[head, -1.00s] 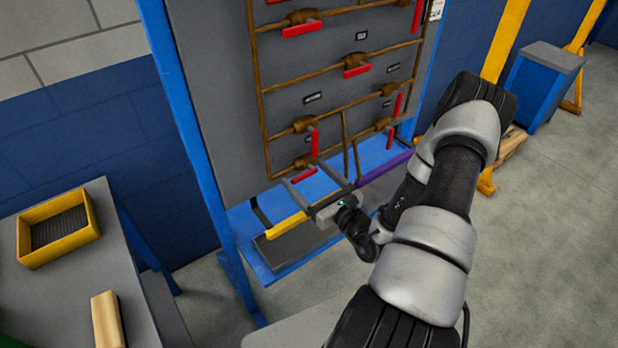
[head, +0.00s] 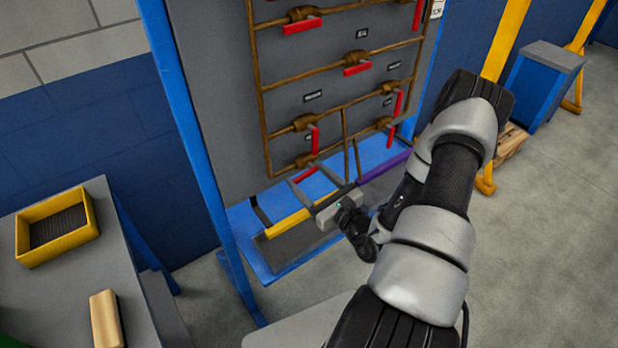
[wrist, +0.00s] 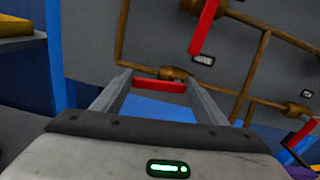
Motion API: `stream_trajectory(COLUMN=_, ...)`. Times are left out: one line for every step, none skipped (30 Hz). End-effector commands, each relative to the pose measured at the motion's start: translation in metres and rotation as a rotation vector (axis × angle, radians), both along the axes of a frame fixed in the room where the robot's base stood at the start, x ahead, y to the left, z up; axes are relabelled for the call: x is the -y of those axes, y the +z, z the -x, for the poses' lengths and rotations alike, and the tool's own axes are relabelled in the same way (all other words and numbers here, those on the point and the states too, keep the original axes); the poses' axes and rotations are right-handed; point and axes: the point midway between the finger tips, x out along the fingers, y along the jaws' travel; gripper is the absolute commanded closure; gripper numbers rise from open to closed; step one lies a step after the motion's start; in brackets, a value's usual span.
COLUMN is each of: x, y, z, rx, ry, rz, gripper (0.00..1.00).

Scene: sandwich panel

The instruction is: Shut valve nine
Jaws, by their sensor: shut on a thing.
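The pipe panel (head: 215,110) carries several valves with red handles; their labels are too small to read, so I cannot tell valve nine by its number. My gripper (head: 304,173) is at the bottom left valve, below the others. In the wrist view my gripper (wrist: 159,82) has that valve's red handle (wrist: 159,86) between its fingertips and is shut on it. The handle lies crosswise, along the pipe, just below the brown valve body (wrist: 173,73). In the head view the fingers partly hide this handle.
Just above, another red handle (head: 315,139) hangs down. A blue shelf (head: 262,262) with yellow and purple strips lies below the panel. A grey table (head: 62,285) at left holds a yellow tray (head: 88,212) and a tan block (head: 105,318).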

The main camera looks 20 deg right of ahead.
Motion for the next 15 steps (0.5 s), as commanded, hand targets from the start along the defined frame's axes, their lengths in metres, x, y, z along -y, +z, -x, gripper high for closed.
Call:
stream_trajectory(x=-0.001, y=-0.003, z=0.000, rx=0.008, ry=0.001, rz=0.034, gripper=0.74)
stream_trajectory(x=-0.001, y=-0.004, z=0.000, rx=0.012, ry=0.002, rz=0.057, gripper=0.74)
stream_trajectory(x=-0.001, y=-0.006, z=0.000, rx=0.017, ry=0.002, rz=0.089, gripper=0.74)
stream_trajectory(x=-0.001, y=-0.007, z=0.000, rx=0.022, ry=0.002, rz=0.116, gripper=0.74)
stream_trajectory(x=-0.001, y=-0.008, z=0.000, rx=0.028, ry=0.002, rz=0.142, gripper=0.74)
stream_trajectory(x=0.000, y=-0.009, z=0.000, rx=0.035, ry=0.001, rz=0.179, gripper=0.74)
stream_trajectory(x=0.000, y=-0.010, z=0.000, rx=0.040, ry=0.001, rz=0.207, gripper=0.74)
stream_trajectory(x=0.000, y=-0.011, z=0.000, rx=0.046, ry=0.001, rz=0.235, gripper=0.74)
stream_trajectory(x=0.000, y=-0.012, z=0.000, rx=0.054, ry=0.001, rz=0.272, gripper=0.74)
stream_trajectory(x=0.000, y=-0.013, z=0.000, rx=0.059, ry=0.002, rz=0.300, gripper=0.74)
stream_trajectory(x=0.000, y=-0.014, z=0.000, rx=0.065, ry=0.002, rz=0.329, gripper=0.74)
stream_trajectory(x=0.000, y=-0.016, z=0.000, rx=0.071, ry=0.002, rz=0.366, gripper=0.74)
stream_trajectory(x=0.001, y=-0.017, z=0.000, rx=0.077, ry=0.002, rz=0.395, gripper=0.74)
stream_trajectory(x=0.001, y=-0.018, z=0.000, rx=0.082, ry=0.002, rz=0.422, gripper=0.74)
stream_trajectory(x=0.001, y=-0.019, z=0.000, rx=0.090, ry=0.002, rz=0.460, gripper=0.74)
